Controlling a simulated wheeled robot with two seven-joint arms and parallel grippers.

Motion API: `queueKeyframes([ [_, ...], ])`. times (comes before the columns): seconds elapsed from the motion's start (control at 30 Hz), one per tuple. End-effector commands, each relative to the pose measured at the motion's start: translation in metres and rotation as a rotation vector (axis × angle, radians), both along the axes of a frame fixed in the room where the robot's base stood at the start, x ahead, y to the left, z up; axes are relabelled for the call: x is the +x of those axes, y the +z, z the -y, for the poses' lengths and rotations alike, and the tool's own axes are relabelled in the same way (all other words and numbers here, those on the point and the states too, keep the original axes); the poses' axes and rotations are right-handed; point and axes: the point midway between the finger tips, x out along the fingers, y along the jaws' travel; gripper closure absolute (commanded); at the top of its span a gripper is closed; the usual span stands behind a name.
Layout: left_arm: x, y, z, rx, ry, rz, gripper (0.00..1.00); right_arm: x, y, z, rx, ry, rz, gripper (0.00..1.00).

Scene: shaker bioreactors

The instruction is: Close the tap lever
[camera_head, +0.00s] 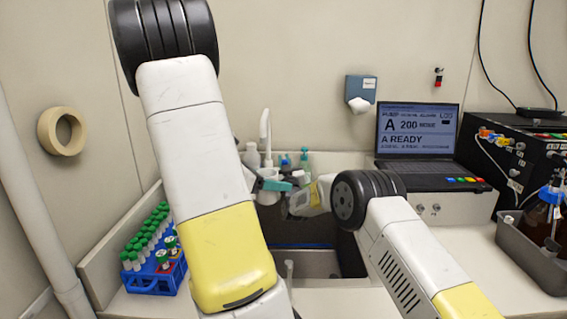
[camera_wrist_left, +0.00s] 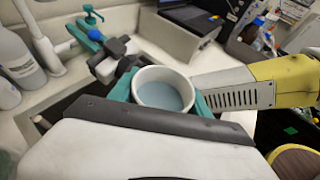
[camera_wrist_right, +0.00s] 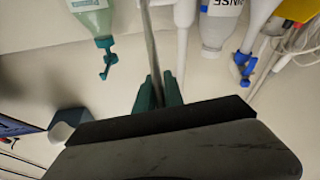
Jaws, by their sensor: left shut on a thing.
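The white tap (camera_head: 265,130) stands behind the sink; it also shows in the left wrist view (camera_wrist_left: 38,35). My left gripper (camera_wrist_left: 165,92) is shut on a white cup (camera_wrist_left: 163,73) holding pale blue liquid. My left arm hides much of the head view.
A teal pump bottle (camera_wrist_right: 92,20) and a white bottle (camera_wrist_right: 218,28) stand close to the tap. A blue rack (camera_head: 155,278) of green-capped tubes is at the left. A laptop (camera_head: 418,130) stands behind right of the sink (camera_head: 305,265). A grey tray (camera_head: 525,255) holds bottles.

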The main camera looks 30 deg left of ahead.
Motion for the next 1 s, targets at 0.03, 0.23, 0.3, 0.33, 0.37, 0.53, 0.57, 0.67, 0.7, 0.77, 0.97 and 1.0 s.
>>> queueKeyframes([
  [0.03, 0.000, 0.000, 0.000, 0.000, 0.000, 0.000, 0.82, -0.002, 0.016, -0.003, 0.018, 0.003, 0.020, 0.79],
  [0.23, 0.000, 0.000, 0.000, 0.000, 0.000, 0.000, 0.82, -0.001, 0.012, -0.002, 0.014, 0.001, 0.016, 0.67],
  [0.3, 0.000, 0.000, 0.000, 0.000, 0.000, 0.000, 0.82, 0.000, 0.011, -0.001, 0.013, 0.001, 0.014, 0.67],
  [0.33, 0.000, 0.000, 0.000, 0.000, 0.000, 0.000, 0.82, 0.000, 0.010, -0.001, 0.013, 0.001, 0.013, 0.67],
  [0.37, 0.000, 0.000, 0.000, 0.000, 0.000, 0.000, 0.82, 0.000, 0.010, -0.001, 0.012, 0.000, 0.012, 0.67],
  [0.53, 0.000, 0.000, 0.000, 0.000, 0.000, 0.000, 0.82, -0.004, 0.007, 0.002, 0.009, 0.001, 0.011, 0.67],
  [0.57, 0.000, 0.000, 0.000, 0.000, 0.000, 0.000, 0.82, -0.006, 0.006, 0.004, 0.009, 0.000, 0.010, 0.67],
  [0.67, 0.000, 0.000, 0.000, 0.000, 0.000, 0.000, 0.82, -0.015, 0.003, 0.011, 0.010, 0.001, 0.009, 0.67],
  [0.7, 0.000, 0.000, 0.000, 0.000, 0.000, 0.000, 0.82, -0.020, 0.001, 0.014, 0.009, 0.001, 0.008, 0.67],
  [0.77, 0.000, 0.000, 0.000, 0.000, 0.000, 0.000, 0.82, -0.029, -0.002, 0.021, 0.009, 0.001, 0.008, 0.67],
  [0.97, 0.000, 0.000, 0.000, 0.000, 0.000, 0.000, 0.82, -0.059, -0.012, 0.043, 0.009, 0.003, 0.009, 0.67],
  [1.0, 0.000, 0.000, 0.000, 0.000, 0.000, 0.000, 0.82, -0.065, -0.013, 0.047, 0.010, 0.003, 0.010, 0.67],
])
